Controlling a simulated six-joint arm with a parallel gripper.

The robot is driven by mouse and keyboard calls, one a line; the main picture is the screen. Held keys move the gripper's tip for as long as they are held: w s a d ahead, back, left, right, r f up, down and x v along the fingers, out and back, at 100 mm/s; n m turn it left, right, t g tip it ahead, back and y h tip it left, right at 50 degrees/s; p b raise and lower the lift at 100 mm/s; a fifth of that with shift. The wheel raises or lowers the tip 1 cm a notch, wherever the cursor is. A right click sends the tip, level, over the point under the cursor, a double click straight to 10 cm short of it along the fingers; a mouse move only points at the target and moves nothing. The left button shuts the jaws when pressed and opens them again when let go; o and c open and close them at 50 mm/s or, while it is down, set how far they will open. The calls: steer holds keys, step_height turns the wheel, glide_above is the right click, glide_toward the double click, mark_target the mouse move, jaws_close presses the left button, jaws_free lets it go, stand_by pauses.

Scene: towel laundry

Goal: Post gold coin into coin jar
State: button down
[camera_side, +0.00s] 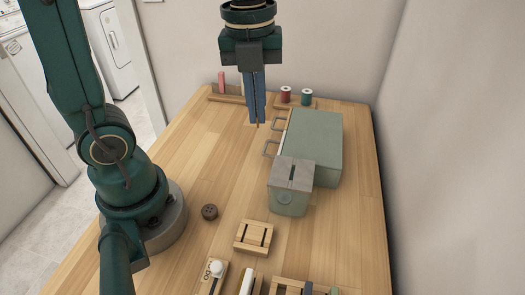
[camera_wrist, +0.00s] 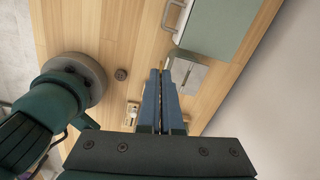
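My gripper (camera_side: 257,122) is high above the far part of the table, pointing down, with its blue fingers close together. A thin sliver (camera_wrist: 166,62) shows edge-on at the fingertips in the wrist view; it appears to be the gold coin, though its face is hidden. The coin jar (camera_side: 288,202) is a grey-green box with a grey lid and a dark slot on top. It stands in front of the green drawer box, nearer the side camera than my gripper and to its right. The jar's lid (camera_wrist: 190,77) also shows right of the fingers in the wrist view.
The green drawer box (camera_side: 318,140) has two handles on its left. A slotted wooden block (camera_side: 253,237) and a dark button (camera_side: 210,212) lie nearer the side camera. Thread spools (camera_side: 286,95) stand at the back. The table left of the drawer box is clear.

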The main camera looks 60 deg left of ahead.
steer(key=w+d+f+m, duration=0.2)
steer(key=d+f, duration=0.3)
steer(key=d, duration=0.2)
steer(key=shift+w+f+g, duration=0.2)
steer(key=shift+w+g, duration=0.1)
steer(key=shift+f, duration=0.95)
stand_by(2.3)
steer(key=c, duration=1)
jaws_free()
steer(key=shift+o, duration=0.3)
steer(key=o, duration=0.4)
